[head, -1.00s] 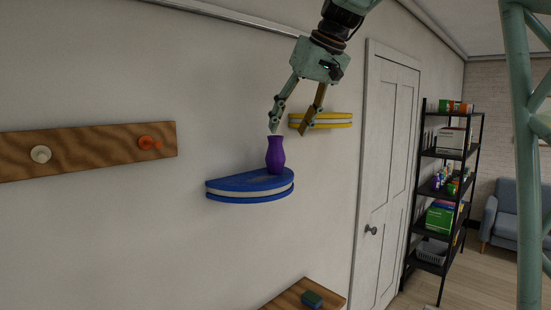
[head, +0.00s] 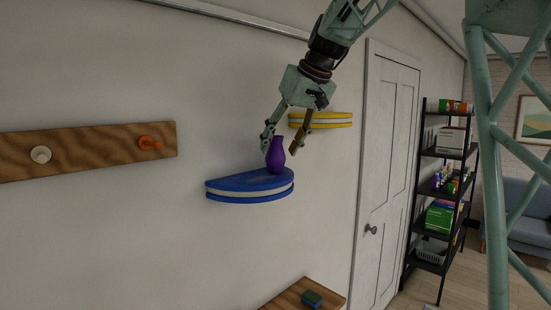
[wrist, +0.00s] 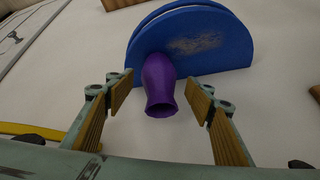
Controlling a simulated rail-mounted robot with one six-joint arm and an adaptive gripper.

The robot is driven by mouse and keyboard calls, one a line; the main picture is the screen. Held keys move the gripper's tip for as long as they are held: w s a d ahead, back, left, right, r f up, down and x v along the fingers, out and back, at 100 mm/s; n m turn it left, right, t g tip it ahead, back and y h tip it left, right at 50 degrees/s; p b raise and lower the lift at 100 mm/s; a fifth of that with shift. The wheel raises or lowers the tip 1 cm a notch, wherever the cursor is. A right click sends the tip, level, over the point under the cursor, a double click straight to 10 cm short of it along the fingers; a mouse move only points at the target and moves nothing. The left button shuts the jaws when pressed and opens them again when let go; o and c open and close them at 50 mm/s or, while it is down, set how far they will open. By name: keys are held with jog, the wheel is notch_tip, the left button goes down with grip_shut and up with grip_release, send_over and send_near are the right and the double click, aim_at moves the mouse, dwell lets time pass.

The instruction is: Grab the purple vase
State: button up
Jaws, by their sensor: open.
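The purple vase (head: 275,156) stands upright on the blue half-round wall shelf (head: 250,195) in the head view. In the wrist view the vase (wrist: 159,84) shows its open mouth toward the camera, with the blue shelf (wrist: 205,45) behind it. My gripper (head: 279,150) is open, with one finger on each side of the vase's upper part in the head view. In the wrist view my gripper's fingertips (wrist: 158,88) are also apart, on both sides of the vase. Gaps show between the fingers and the vase there.
A yellow wall shelf (head: 322,120) is just behind and right of my gripper. A wooden rail (head: 90,152) with two knobs is on the wall at left. A small wooden surface (head: 290,297) bearing a dark block (head: 312,298) is below. A black rack (head: 440,190) stands beyond the door.

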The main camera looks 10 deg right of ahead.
aim_at(276, 158)
jog(key=shift+f, duration=0.1)
jog(key=shift+p+x, duration=0.35)
jog(key=shift+x, duration=2.15)
jog(key=shift+d, duration=0.15)
jog(key=shift+c, duration=0.5)
jog(key=c, duration=0.8)
